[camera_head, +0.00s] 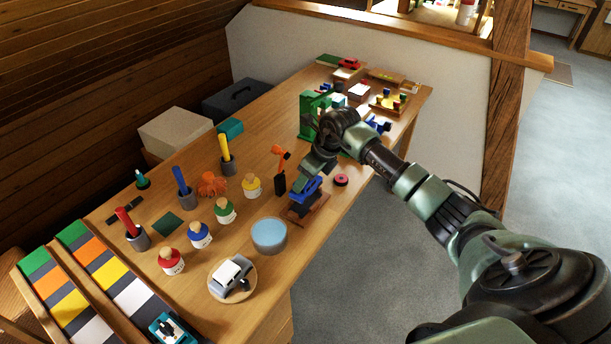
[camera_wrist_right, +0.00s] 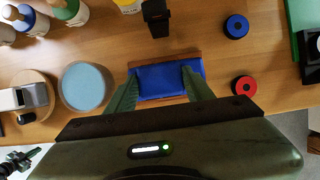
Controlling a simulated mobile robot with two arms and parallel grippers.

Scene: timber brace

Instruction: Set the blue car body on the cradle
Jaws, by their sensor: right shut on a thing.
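The blue car body (camera_head: 309,184) is between the fingers of my right gripper (camera_head: 303,186), which is shut on it. It also shows in the right wrist view as a blue block (camera_wrist_right: 160,82) with a green finger at each end. The brown wooden cradle (camera_head: 312,211) is directly below it near the table's right edge. Whether the body touches the cradle or hovers just over it, I cannot tell. In the right wrist view the body hides most of the cradle. My left gripper is not in view.
A blue round dish (camera_head: 269,233) stands left of the cradle, with a tape dispenser (camera_head: 232,277) beyond it. A black-and-orange tool (camera_head: 281,172) stands close behind. A red wheel (camera_head: 341,180) lies to the right. Paint jars (camera_head: 224,211) stand farther left.

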